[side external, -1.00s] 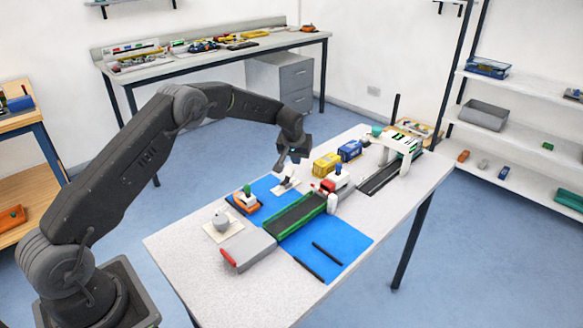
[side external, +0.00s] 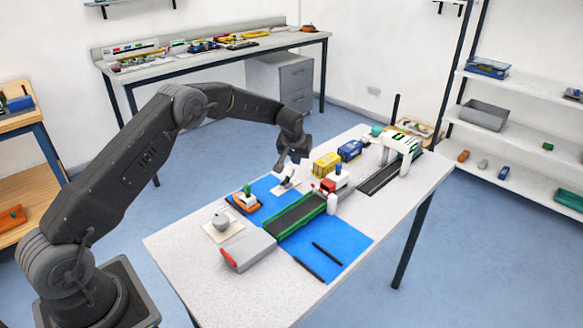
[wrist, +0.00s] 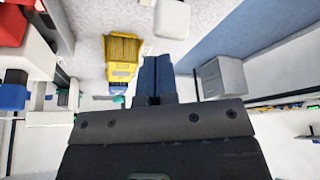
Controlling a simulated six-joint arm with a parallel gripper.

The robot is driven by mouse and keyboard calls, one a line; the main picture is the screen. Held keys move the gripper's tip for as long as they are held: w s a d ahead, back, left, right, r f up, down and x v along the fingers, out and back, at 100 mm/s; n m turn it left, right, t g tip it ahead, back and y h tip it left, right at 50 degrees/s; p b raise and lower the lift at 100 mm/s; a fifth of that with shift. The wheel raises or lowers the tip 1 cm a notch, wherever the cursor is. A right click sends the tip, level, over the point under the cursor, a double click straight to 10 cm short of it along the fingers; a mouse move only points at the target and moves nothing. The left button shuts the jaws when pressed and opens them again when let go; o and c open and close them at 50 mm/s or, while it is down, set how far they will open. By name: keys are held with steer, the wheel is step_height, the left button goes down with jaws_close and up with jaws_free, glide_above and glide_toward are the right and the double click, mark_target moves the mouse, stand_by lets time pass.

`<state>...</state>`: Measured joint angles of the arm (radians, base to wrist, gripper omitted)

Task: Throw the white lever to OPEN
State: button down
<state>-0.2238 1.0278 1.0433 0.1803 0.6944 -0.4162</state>
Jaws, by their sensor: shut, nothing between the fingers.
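The lever stands on a small white plate (side external: 287,185) at the back edge of the blue mat in the side view. Its handle is small there and partly hidden by my gripper, so its exact tilt is unclear. My gripper (side external: 284,168) points down right at the lever; I cannot tell whether they touch. In the wrist view my gripper's fingers (wrist: 157,75) are together and empty. A white block (wrist: 172,18), which looks like the lever's handle, lies just beyond the fingertips. I can read no OPEN marking.
A green-edged conveyor (side external: 300,214), an orange-and-white block piece (side external: 245,200) and a red-and-white vehicle (side external: 335,181) stand close by. Yellow (side external: 326,164) and blue (side external: 350,150) containers are behind, with a white gantry crane (side external: 405,146).

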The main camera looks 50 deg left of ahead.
mark_target(292, 168)
steer(key=shift+s+f, duration=0.2)
steer(key=shift+f, duration=1.55)
steer(key=shift+s, duration=0.15)
steer(key=shift+s+a, duration=0.1)
steer(key=shift+s, duration=1.05)
steer(key=shift+w, duration=0.6)
steer(key=shift+w+r, duration=0.15)
steer(key=shift+r, duration=1.75)
steer(key=shift+w+r, duration=0.1)
steer(key=shift+r, duration=1.8)
